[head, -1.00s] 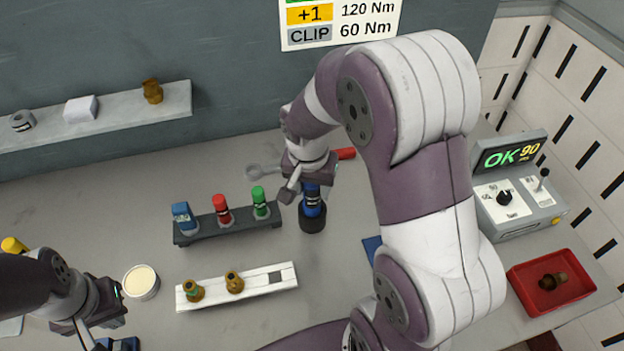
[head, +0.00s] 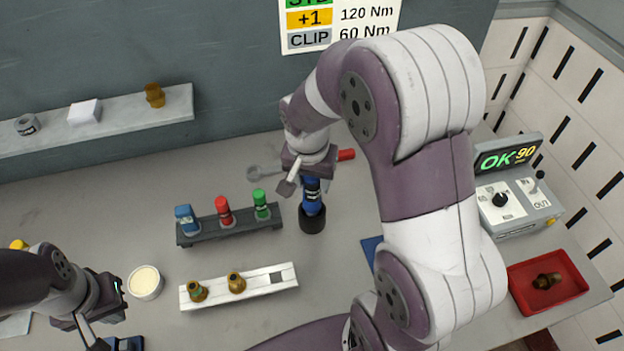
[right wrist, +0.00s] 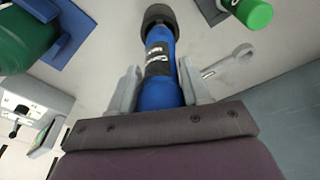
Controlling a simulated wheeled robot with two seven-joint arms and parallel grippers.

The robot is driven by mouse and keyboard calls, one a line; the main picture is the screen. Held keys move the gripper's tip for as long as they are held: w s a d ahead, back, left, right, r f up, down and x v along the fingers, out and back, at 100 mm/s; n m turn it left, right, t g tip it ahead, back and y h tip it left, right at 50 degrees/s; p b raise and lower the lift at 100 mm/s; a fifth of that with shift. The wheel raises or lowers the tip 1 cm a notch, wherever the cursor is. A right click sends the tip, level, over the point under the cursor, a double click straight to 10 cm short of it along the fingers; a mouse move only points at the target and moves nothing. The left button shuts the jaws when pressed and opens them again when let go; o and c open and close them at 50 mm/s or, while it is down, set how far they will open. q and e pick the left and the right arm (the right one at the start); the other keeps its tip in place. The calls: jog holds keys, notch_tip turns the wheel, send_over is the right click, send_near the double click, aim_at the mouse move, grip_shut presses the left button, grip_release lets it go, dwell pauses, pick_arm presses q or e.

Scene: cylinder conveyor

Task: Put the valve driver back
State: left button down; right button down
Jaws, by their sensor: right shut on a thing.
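The valve driver is most likely the blue tool (head: 312,196) with a black round base, seen upright beside the rack's right end. My right gripper (head: 304,182) is shut on its upper part. In the right wrist view the blue tool (right wrist: 157,62) lies between the two fingers (right wrist: 160,88), its black end pointing away. Whether its base touches the table I cannot tell. The dark rack (head: 230,228) holds a blue, a red (head: 223,208) and a green (head: 261,203) tool. My left gripper (head: 112,305) is at the lower left, its fingers not clear.
A white strip (head: 255,287) with two brass fittings lies in front of the rack. A cream-filled cup (head: 145,282) stands left of it. A wrench and a red-handled tool (head: 346,155) lie behind my right gripper. A red tray (head: 520,298) and a tester reading OK 90 (head: 515,205) stand right.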

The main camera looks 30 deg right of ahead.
aim_at(312, 195)
jog(key=shift+f+b, duration=1.55)
jog(key=shift+f, duration=0.15)
dwell(0.5)
jog(key=shift+f+b, duration=0.65)
jog(key=shift+f, duration=0.15)
notch_tip(312, 195, up, 6)
jog(key=p, duration=0.5)
dwell(0.5)
jog(key=shift+f+b, duration=1.8)
jog(key=shift+f, duration=0.75)
